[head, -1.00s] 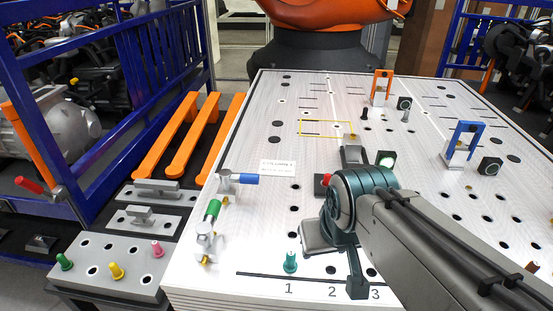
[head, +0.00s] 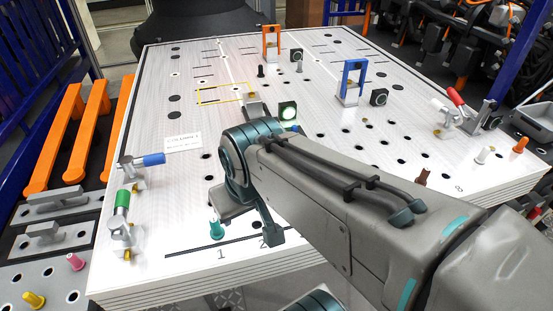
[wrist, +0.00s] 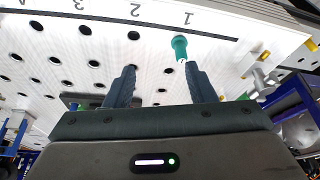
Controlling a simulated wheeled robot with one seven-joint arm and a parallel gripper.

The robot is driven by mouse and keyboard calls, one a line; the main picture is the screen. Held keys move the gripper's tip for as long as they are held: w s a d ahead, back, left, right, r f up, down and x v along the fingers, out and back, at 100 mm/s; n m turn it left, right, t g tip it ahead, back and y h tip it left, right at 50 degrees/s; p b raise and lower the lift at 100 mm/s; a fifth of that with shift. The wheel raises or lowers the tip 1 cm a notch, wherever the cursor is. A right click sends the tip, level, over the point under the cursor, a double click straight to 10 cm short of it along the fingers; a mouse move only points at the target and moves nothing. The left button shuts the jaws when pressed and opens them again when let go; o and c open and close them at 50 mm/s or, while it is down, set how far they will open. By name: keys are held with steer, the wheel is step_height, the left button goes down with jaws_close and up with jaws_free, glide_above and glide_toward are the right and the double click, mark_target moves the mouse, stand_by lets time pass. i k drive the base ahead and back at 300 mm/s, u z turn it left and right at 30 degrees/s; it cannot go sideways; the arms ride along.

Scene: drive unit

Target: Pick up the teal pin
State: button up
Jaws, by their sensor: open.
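The teal pin (head: 216,228) stands on the white panel beside the printed number 1, near the front edge. In the wrist view the teal pin (wrist: 180,47) is beyond the fingertips, nearer the right finger, with a pale lower part showing. My gripper (wrist: 161,80) is open, with its two dark fingers spread and nothing between them. In the head view my arm hides part of the gripper, and one dark finger shows to the right of the pin.
A green-handled clamp (head: 122,205) and a blue-handled clamp (head: 142,160) stand left of the pin. A pink pin (head: 75,262) and yellow pin (head: 33,299) are off the panel.

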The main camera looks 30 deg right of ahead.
mark_target(217, 233)
steer(key=z, duration=0.4)
steer(key=k, duration=0.95)
steer(key=z, duration=0.8)
steer(key=i, duration=0.15)
steer(key=u, duration=0.2)
